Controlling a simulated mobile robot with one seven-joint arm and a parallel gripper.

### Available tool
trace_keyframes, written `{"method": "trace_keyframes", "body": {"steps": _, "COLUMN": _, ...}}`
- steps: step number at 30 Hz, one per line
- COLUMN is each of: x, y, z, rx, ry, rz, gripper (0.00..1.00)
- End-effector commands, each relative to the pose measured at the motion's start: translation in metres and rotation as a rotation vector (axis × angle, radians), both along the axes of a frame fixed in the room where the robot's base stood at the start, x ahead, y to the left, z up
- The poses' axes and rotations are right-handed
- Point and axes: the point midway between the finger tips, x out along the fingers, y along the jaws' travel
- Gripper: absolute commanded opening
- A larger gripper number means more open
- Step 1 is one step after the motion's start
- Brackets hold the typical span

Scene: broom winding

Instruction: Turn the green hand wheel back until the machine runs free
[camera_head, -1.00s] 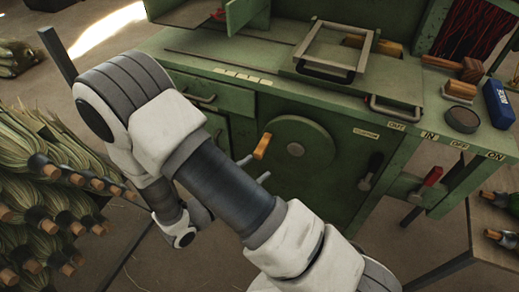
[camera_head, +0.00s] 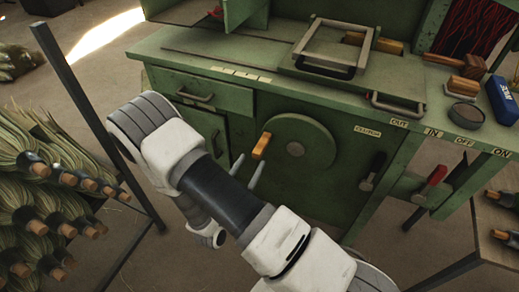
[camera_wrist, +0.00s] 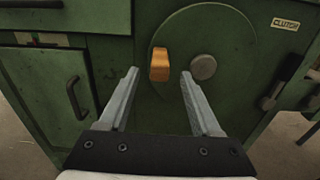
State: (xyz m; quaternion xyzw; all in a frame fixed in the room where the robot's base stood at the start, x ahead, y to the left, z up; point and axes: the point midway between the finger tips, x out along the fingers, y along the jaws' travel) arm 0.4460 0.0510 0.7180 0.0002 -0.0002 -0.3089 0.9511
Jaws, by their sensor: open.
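The green hand wheel (camera_head: 310,150) is a round disc on the front of the green machine, with a grey hub at its centre. Its orange-yellow handle (camera_head: 262,146) sticks out at the left of the hub. In the wrist view the wheel (camera_wrist: 212,35) fills the upper middle, with the handle (camera_wrist: 160,64) left of the hub. My gripper (camera_head: 247,172) is open and empty, just below the handle in the head view. In the wrist view the fingertips (camera_wrist: 159,73) lie on either side of the handle's lower end; whether they touch it I cannot tell.
A clutch lever (camera_head: 373,172) stands right of the wheel, and a red-handled lever (camera_head: 430,184) is on the OUT/IN side. A drawer handle (camera_head: 196,98) juts out left of the wheel.

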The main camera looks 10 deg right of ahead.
Motion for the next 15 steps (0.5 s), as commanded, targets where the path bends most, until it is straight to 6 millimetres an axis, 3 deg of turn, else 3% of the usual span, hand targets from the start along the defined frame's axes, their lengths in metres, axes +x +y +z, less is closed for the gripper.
{"method": "trace_keyframes", "body": {"steps": 6, "x": 0.036, "y": -0.027, "z": 0.0, "rx": 0.001, "ry": -0.002, "rz": -0.004, "gripper": 0.65}}
{"method": "trace_keyframes", "body": {"steps": 15, "x": 0.058, "y": -0.042, "z": 0.0, "rx": 0.001, "ry": -0.001, "rz": -0.001, "gripper": 0.65}}
